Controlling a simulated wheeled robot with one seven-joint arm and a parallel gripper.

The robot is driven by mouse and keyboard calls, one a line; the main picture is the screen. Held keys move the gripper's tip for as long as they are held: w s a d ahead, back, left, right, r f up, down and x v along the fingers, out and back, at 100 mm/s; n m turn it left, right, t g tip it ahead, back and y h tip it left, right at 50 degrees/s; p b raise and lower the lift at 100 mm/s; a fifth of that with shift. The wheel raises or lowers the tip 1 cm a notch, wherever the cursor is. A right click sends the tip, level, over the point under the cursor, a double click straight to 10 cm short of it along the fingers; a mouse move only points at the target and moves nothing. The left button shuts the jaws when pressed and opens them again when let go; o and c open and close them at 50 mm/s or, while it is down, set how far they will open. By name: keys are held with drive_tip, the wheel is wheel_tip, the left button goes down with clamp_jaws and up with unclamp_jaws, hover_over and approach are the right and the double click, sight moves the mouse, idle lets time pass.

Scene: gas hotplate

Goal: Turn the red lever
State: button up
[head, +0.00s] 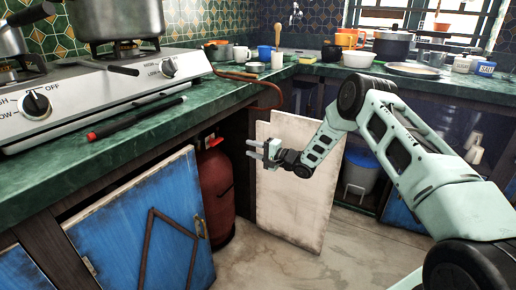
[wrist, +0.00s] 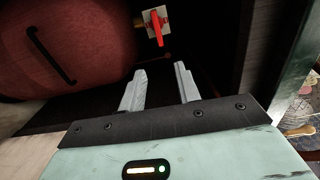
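The red lever (wrist: 157,28) shows at the top middle of the wrist view, on a small pale valve plate or fitting, beside the large red gas cylinder (wrist: 65,50). In the head view the cylinder (head: 216,195) stands inside the cabinet below the counter; I cannot make out the lever clearly there. My gripper (wrist: 160,85) is open and empty, its two pale fingers pointing toward the lever with a gap between them and it. In the head view my gripper (head: 253,149) is in front of the cabinet opening, right of the cylinder.
A blue cabinet door (head: 145,225) stands open left of the cylinder, and a pale door panel (head: 295,190) stands open behind my gripper. The green counter (head: 125,135) with a gas hotplate (head: 100,90) overhangs the opening. A dark cabinet wall (wrist: 270,50) is at the right in the wrist view.

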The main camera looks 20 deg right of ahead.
drive_tip(key=shift+v, duration=1.05)
drive_tip(key=s+a+r+n+g+h, duration=0.3)
drive_tip(key=a+r+n, duration=0.35)
drive_tip(key=a, duration=0.65)
drive_tip(key=s+a+r+n+g+h, duration=0.4)
drive_tip(key=s+a, duration=0.4)
drive_tip(key=s, duration=0.4)
drive_tip(key=s+d+r+n+g+h, duration=0.15)
drive_tip(key=s+n+g, duration=0.25)
drive_tip(key=s, duration=1.5)
drive_tip(key=s+r+n+g+h, duration=0.2)
drive_tip(key=s+r+n+g, duration=0.15)
drive_tip(key=s, duration=1.45)
wheel_tip(320, 180, up, 25)
drive_tip(key=p, duration=2.6)
drive_tip(key=shift+a+r+n+p, duration=0.2)
drive_tip(key=shift+a+n+p, duration=0.05)
drive_tip(key=shift+n+p, duration=0.05)
